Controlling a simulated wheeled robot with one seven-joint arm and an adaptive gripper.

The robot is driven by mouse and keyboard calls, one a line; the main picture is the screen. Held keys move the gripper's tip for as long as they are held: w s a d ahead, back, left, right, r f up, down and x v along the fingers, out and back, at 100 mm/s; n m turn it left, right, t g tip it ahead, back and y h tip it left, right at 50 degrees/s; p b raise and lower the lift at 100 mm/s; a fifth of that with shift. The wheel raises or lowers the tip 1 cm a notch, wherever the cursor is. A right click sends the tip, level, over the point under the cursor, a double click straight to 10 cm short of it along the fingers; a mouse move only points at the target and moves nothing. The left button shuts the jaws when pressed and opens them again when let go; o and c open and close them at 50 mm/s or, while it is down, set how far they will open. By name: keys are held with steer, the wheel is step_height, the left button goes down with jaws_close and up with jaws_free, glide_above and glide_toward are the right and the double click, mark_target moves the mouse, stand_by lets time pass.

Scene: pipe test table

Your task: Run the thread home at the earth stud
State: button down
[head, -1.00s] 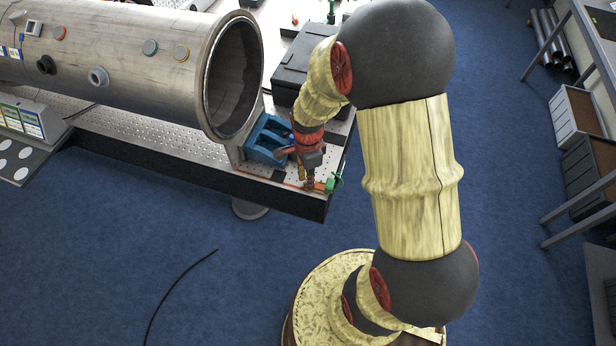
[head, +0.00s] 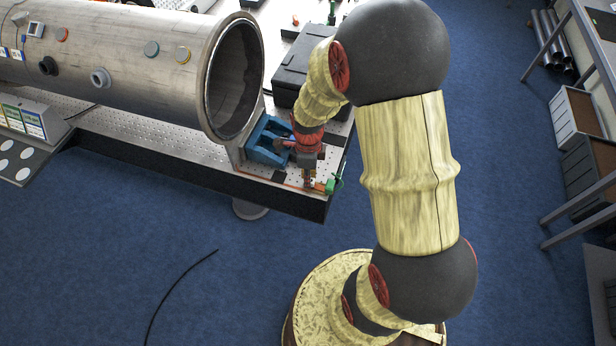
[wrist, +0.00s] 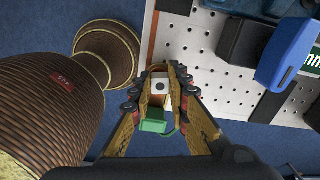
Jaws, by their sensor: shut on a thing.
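My gripper (head: 309,184) points down at the front right corner of the perforated table, beside a small green part (head: 333,185). In the wrist view its yellow fingers (wrist: 160,72) come together around a small white square piece with a dark round spot (wrist: 159,86). The green part (wrist: 153,122) lies just below that piece in the same view. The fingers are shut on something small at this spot. The fingers hide most of it, and I cannot make out the stud or its thread.
A black case (head: 292,70) is behind. In the wrist view a blue object (wrist: 288,52) lies right of the fingers.

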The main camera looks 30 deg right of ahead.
steer(key=m, duration=0.5)
steer(key=shift+w+d+r, duration=0.25)
steer(key=shift+w, duration=0.15)
steer(key=m+p, duration=0.1)
steer(key=m, duration=0.4)
steer(key=shift+d, duration=0.15)
steer(key=c, duration=2.1)
jaws_free()
steer(key=o, duration=0.5)
steer(key=shift+s+f, duration=0.2)
steer(key=shift+c, duration=0.2)
steer(key=shift+o, duration=0.9)
